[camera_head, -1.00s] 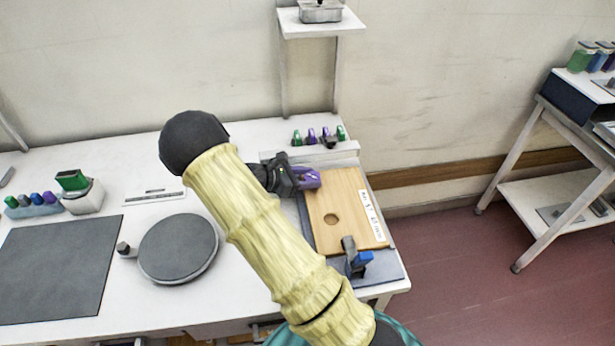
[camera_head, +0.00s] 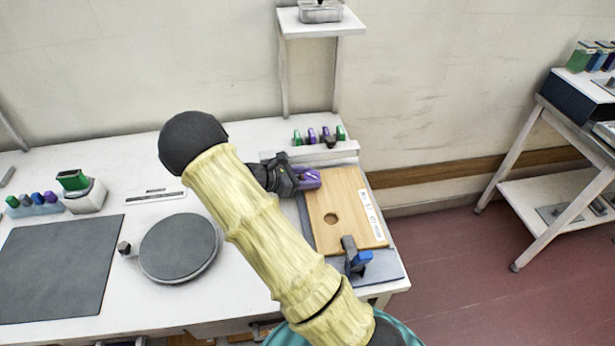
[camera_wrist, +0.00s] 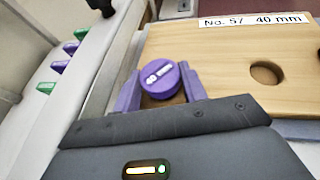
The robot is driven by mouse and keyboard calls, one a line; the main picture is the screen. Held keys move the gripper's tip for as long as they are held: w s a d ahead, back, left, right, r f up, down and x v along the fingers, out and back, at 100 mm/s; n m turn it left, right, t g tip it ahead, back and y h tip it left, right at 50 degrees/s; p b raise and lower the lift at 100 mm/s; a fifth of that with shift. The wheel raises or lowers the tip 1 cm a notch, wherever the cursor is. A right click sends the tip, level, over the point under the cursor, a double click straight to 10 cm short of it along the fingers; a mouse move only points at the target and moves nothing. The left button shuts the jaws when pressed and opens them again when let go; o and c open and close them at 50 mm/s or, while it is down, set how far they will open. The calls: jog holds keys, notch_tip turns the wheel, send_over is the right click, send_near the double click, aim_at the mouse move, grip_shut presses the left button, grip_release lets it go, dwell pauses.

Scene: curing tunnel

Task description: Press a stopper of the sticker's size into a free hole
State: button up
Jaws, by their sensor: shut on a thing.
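A wooden board (camera_head: 346,205) lies at the right end of the bench. It has a white sticker (camera_wrist: 254,20) reading "No. 57 40 mm" and a round open hole (camera_head: 331,219), which also shows in the wrist view (camera_wrist: 265,73). My gripper (camera_wrist: 160,90) is shut on a purple round stopper (camera_wrist: 160,76) with a white mark on top, too small to read surely. In the head view, my gripper (camera_head: 308,179) is at the board's back left corner, left of and behind the open hole. Whether the stopper sits in a hole or just above the board is hidden.
A blue-handled clamp (camera_head: 358,259) stands at the board's front edge. Several green and purple items (camera_head: 318,135) stand on a rack behind the board. A grey round plate (camera_head: 179,248) and a dark mat (camera_head: 58,268) lie to the left. A shelf (camera_head: 320,22) rises behind.

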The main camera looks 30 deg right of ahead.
jog(key=shift+f+b, duration=0.3)
jog(key=shift+f, duration=0.35)
dwell(0.9)
jog(key=o, duration=1)
jog(key=shift+o, duration=0.2)
jog(key=o, duration=0.4)
jog(key=shift+c, duration=0.2)
jog(key=shift+s, duration=0.1)
jog(key=shift+r, duration=0.1)
